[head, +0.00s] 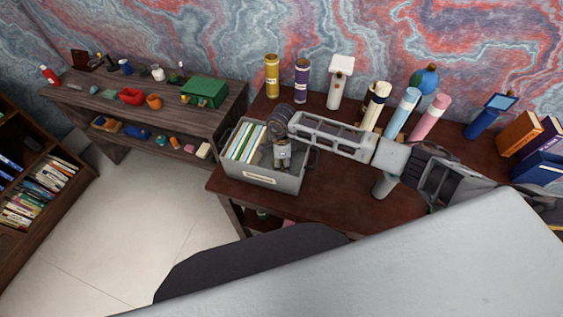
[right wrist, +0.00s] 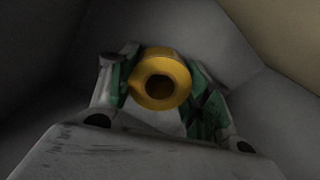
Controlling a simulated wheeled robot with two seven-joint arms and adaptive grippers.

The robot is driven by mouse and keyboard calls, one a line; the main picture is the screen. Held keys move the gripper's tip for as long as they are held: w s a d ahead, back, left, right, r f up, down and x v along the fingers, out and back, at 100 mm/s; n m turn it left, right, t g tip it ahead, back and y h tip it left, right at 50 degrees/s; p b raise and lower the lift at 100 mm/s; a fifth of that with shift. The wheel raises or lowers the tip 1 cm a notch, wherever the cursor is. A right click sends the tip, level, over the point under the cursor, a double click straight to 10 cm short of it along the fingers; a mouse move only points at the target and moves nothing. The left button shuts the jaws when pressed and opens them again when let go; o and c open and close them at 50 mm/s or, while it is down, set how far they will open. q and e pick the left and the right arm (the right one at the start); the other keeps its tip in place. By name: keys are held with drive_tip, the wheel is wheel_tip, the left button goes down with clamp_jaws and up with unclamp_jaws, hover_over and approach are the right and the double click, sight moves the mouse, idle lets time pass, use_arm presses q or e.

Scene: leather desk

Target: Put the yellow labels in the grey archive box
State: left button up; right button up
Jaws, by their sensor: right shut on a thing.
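The grey archive box (head: 272,181) stands at the left end of the dark desk and holds several upright folders (head: 246,141) on its left side. My right gripper (head: 282,160) reaches down into the right part of the box. In the right wrist view my right gripper (right wrist: 162,88) is shut on a yellow roll of labels (right wrist: 166,66), held between its green-padded fingers with the hole facing the camera. Grey walls surround it there. The roll is hidden in the head view. Whether it touches the box floor I cannot tell. My left gripper is not in view.
A yellow canister (head: 272,76) and a purple canister (head: 302,80) stand behind the box. A white birdhouse-like thing (head: 339,82), a blue cylinder (head: 404,110) and a pink cylinder (head: 430,117) stand along the back. Books (head: 520,132) are at the right. The desk front is fairly clear.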

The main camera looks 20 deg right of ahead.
drive_tip(key=shift+f, duration=0.15)
drive_tip(key=o, duration=1)
drive_tip(key=shift+o, duration=0.2)
drive_tip(key=shift+r, duration=0.4)
wheel_tip(320, 180, up, 12)
drive_tip(key=b, duration=0.2)
drive_tip(key=shift+f, duration=0.2)
